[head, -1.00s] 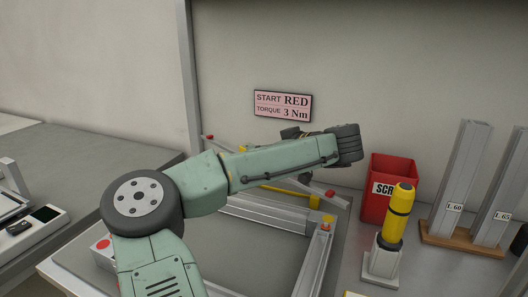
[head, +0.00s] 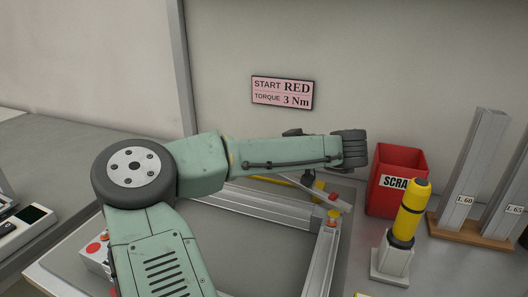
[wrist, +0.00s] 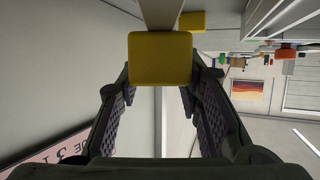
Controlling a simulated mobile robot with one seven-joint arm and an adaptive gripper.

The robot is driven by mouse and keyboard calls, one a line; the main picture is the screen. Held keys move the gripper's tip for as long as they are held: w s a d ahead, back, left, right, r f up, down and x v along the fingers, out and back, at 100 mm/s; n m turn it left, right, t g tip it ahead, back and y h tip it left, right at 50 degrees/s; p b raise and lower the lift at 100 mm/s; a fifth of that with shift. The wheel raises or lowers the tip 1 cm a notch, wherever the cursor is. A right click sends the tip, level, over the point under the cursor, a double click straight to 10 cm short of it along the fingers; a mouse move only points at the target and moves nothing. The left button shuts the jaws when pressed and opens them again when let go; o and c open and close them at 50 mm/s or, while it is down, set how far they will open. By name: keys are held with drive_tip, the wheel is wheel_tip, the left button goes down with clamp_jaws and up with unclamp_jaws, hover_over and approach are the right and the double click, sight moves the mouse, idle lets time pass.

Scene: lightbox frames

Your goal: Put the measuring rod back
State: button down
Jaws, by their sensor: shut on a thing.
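In the wrist view my gripper (wrist: 160,88) is shut on a yellow block, which I take to be part of the measuring rod (wrist: 160,58). A grey bar runs up from the block to the top edge, and another yellow piece (wrist: 192,22) shows beyond it. In the head view my arm hides most of the gripper and the held thing. A yellow part (head: 307,180) shows just below the forearm, above the aluminium frame (head: 322,262); I cannot tell whether it is the rod.
A red scrap bin (head: 384,207) stands right of the frame. Before it a yellow and black tool (head: 412,208) stands in a grey holder (head: 392,264). Upright profiles (head: 474,165) stand on a wooden base (head: 470,236) at the right. A pink sign (head: 282,92) hangs on the wall.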

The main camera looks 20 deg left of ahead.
drive_tip(key=shift+f+b, duration=0.3)
drive_tip(key=shift+b, duration=0.15)
drive_tip(key=shift+f+b, duration=0.25)
drive_tip(key=shift+b, duration=0.1)
drive_tip(key=c, duration=1.1)
unclamp_jaws()
drive_tip(key=shift+r, duration=0.1)
drive_tip(key=shift+r+p, duration=0.5)
drive_tip(key=shift+p, duration=0.2)
drive_tip(key=b+v, duration=0.2)
drive_tip(key=v, duration=0.5)
drive_tip(key=shift+s+d+b, duration=0.1)
drive_tip(key=shift+d+b, duration=0.15)
drive_tip(key=shift+b, duration=0.1)
drive_tip(key=shift+s+d+r+p, duration=0.25)
drive_tip(key=shift+d+r+p, duration=0.3)
drive_tip(key=shift+d+p, duration=0.1)
drive_tip(key=shift+s+d+r+p, duration=0.3)
drive_tip(key=shift+d+r+p, duration=0.2)
drive_tip(key=shift+d+p, duration=0.1)
drive_tip(key=p, duration=0.1)
drive_tip(key=d+p, duration=0.1)
drive_tip(key=shift+s+p, duration=0.25)
drive_tip(key=shift+p, duration=0.05)
drive_tip(key=shift+d+f, duration=0.1)
drive_tip(key=shift+f, duration=0.05)
